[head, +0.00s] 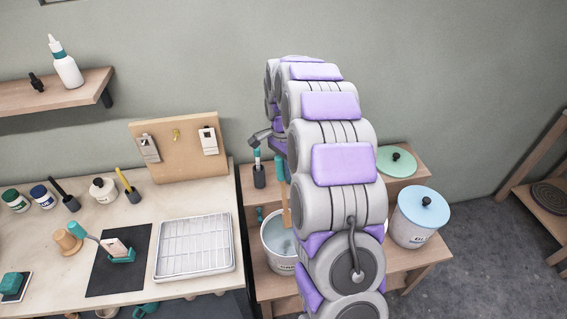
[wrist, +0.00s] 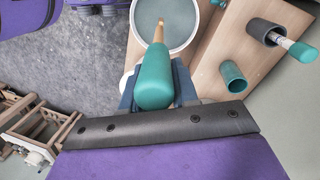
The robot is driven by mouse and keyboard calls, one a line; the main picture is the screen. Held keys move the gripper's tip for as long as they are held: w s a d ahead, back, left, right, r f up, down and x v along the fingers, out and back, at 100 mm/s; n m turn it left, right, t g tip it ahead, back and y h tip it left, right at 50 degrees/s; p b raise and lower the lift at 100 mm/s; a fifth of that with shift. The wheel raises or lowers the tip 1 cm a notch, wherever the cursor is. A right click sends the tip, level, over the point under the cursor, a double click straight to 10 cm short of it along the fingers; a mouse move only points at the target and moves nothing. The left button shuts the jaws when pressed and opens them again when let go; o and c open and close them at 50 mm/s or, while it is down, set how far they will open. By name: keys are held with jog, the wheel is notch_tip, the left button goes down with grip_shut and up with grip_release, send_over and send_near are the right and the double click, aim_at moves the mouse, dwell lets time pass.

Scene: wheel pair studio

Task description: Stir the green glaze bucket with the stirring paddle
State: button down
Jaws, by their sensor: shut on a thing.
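My gripper (wrist: 156,92) is shut on the teal handle of the stirring paddle (wrist: 159,34), which also shows in the head view (head: 286,206). The paddle hangs near upright, with its wooden shaft pointing down inside the rim of an open white bucket (head: 277,262). Pale grey-green liquid fills the bucket, which also shows in the wrist view (wrist: 193,42). The paddle's lower end is not visible; I cannot tell how deep it sits. My arm hides the bucket's right side and part of its label. A green lid (head: 390,168) with a black knob lies behind, to the right.
A blue-lidded bucket (head: 414,230) stands to the right. An empty teal holder (wrist: 233,76) and a dark cup (wrist: 262,31) with a teal-handled tool (wrist: 301,51) stand beside the bucket. The worktable at left holds a wire-racked tray (head: 195,247) and several tools and jars.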

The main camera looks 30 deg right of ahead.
notch_tip(320, 180, down, 16)
jog(key=shift+d+f+b, duration=0.2)
jog(key=shift+b, duration=0.15)
dwell(0.7)
jog(key=shift+a, duration=0.1)
dwell(0.3)
